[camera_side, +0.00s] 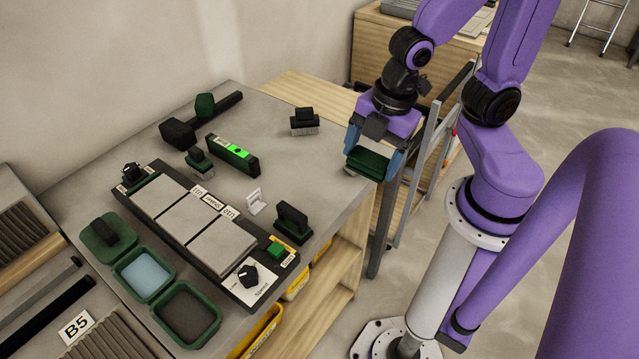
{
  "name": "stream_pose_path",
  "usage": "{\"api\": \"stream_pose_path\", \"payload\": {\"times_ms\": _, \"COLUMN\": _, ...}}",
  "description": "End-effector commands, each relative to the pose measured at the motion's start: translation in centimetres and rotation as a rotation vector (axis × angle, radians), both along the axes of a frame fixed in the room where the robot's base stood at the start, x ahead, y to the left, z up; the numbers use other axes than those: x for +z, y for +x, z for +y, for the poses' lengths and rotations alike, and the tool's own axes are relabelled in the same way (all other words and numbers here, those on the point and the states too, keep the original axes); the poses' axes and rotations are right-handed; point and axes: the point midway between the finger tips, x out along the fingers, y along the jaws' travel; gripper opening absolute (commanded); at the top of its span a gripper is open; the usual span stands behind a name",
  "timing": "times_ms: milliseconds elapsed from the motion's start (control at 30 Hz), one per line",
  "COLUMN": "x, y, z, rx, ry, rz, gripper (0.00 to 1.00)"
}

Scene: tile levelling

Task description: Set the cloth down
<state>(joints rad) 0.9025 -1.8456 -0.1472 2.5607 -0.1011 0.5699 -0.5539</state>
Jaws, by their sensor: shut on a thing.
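The cloth (366,163) is a dark green folded pad near the right corner of the grey worktop. My gripper (372,153) points down and its blue fingers are shut on the cloth, one on each side. The cloth is at or just above the worktop; I cannot tell whether it touches. A small pale edge shows beneath its left side.
On the worktop (265,124) stand a tile fixture (172,247) with three grey tiles, a green level (233,155), a mallet (200,120), a black-handled brush (304,121) and a black-handled tool (292,222). Green trays, one with water (143,273), line the left front. Bare worktop lies left of my gripper.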

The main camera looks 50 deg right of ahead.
Motion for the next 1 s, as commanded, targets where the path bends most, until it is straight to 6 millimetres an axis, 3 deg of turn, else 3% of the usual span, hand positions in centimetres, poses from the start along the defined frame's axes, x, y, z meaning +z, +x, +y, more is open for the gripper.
{"api": "stream_pose_path", "payload": {"times_ms": 400, "x": -2.2, "y": 4.7, "z": 1.4, "rx": -0.003, "ry": -0.001, "rz": 0.002, "gripper": 0.51}}
{"api": "stream_pose_path", "payload": {"times_ms": 800, "x": -6.2, "y": 7.9, "z": 2.2, "rx": -0.002, "ry": -0.002, "rz": 0.003, "gripper": 0.51}}
{"api": "stream_pose_path", "payload": {"times_ms": 1000, "x": -7.3, "y": 8.8, "z": 2.5, "rx": -0.001, "ry": 0.000, "rz": 0.000, "gripper": 0.51}}
